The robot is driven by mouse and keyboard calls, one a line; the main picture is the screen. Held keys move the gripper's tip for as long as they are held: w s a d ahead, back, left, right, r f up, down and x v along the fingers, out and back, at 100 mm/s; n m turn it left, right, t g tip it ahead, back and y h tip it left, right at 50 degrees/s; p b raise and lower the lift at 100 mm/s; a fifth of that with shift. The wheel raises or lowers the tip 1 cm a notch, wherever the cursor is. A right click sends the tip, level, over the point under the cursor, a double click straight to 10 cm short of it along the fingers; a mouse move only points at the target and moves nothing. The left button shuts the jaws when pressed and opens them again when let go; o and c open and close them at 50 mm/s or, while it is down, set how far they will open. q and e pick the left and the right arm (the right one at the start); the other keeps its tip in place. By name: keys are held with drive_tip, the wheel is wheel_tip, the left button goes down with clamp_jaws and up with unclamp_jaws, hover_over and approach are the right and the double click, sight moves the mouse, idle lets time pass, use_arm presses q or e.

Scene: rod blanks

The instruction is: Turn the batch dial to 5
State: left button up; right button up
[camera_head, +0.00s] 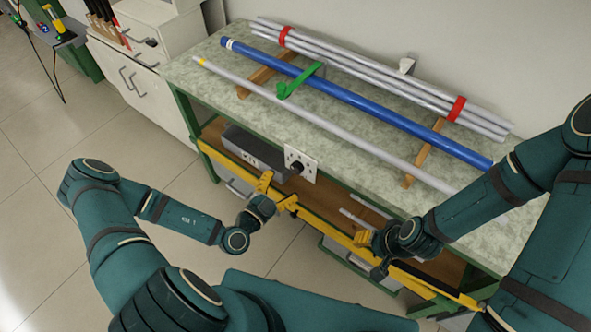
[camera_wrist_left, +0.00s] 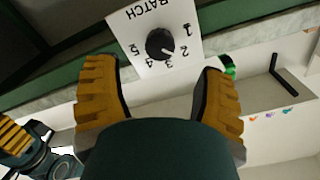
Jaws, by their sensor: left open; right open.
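The batch dial is a black knob (camera_wrist_left: 160,44) on a white plate (camera_wrist_left: 134,22) marked BATCH with numbers 1 to 5, upside down in the left wrist view. Its pale pointer mark seems to point between 2 and 3. In the head view the plate (camera_head: 312,166) and knob (camera_head: 297,168) are on the bench's front side. My left gripper (camera_head: 277,191) is open, just in front of and below the dial. Its two yellow fingers (camera_wrist_left: 160,100) are spread below the knob in the wrist view, apart from it. My right gripper (camera_head: 366,239) is open near the bench's front rail.
The bench top (camera_head: 225,75) holds a blue rod (camera_head: 360,100), a grey rod (camera_head: 300,123) and a red-banded bundle (camera_head: 370,72) on wooden supports. A grey box (camera_head: 252,150) is left of the dial. A yellow rail (camera_head: 330,226) runs along the front.

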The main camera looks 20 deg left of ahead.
sight(295, 170)
use_arm(q)
drive_tip(key=b+x, duration=0.1)
drive_tip(key=x, duration=0.6)
drive_tip(key=shift+s, duration=0.1)
drive_tip(key=c, duration=1.2)
clamp_jaws()
